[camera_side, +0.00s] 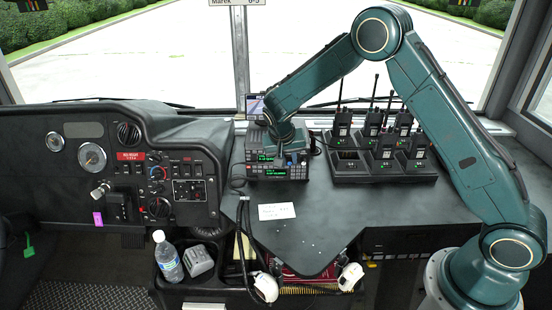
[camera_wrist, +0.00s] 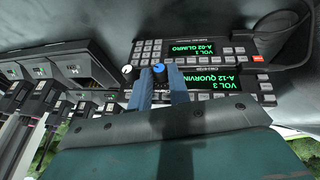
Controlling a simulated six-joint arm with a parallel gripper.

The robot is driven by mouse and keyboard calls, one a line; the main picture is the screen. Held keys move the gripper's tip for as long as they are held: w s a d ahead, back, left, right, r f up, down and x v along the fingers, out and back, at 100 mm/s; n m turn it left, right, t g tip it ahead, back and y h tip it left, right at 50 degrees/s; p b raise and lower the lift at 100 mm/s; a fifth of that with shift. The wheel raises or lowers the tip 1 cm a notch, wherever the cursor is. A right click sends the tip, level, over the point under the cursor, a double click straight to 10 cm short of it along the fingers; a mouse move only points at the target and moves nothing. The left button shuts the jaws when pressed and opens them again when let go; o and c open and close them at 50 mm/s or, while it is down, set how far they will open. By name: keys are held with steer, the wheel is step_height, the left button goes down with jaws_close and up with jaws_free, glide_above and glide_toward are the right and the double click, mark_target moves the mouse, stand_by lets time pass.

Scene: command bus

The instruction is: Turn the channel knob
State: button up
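Two stacked radios with green displays stand on the dash shelf in the side view; the lower radio (camera_side: 272,174) is plainest there. In the wrist view one radio's display (camera_wrist: 225,82) reads VOL 3, A-12 QUORVIN, and the other radio's display (camera_wrist: 200,48) reads VOL 1, A-02 GLUMRO, both upside down. A blue-topped knob (camera_wrist: 159,68) and a white-topped knob (camera_wrist: 127,70) sit on the nearer radio's face. My gripper (camera_wrist: 159,75) has its two blue fingers on either side of the blue knob. Whether they press on it cannot be told. In the side view my gripper (camera_side: 279,153) largely hides the knobs.
A black charger rack (camera_side: 385,178) with several handheld radios stands right of the stacked radios. A white note (camera_side: 277,211) lies on the shelf in front. The vehicle dashboard (camera_side: 50,180) is at left. Cables hang by the shelf's left edge.

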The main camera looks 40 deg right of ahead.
jaws_close()
steer(key=shift+w+a+g+h, duration=0.1)
steer(key=shift+a+g+h, duration=0.05)
steer(key=shift+g+h, duration=0.15)
steer(key=shift+w+a+f+n+g+h, duration=0.1)
steer(key=shift+n+g+h, duration=0.1)
steer(key=shift+g+h, duration=0.3)
steer(key=shift+w+a+f+n+g+h, duration=0.1)
steer(key=shift+n+g+h, duration=0.1)
steer(key=shift+g+h, duration=0.25)
steer(key=shift+w+a+g+h, duration=0.1)
steer(key=shift+g+h, duration=0.25)
steer(key=shift+h, duration=0.2)
steer(key=shift+n+g+h, duration=0.3)
steer(key=shift+g+h, duration=0.1)
steer(key=shift+h, duration=0.1)
steer(key=shift+o, duration=1.4)
jaws_free()
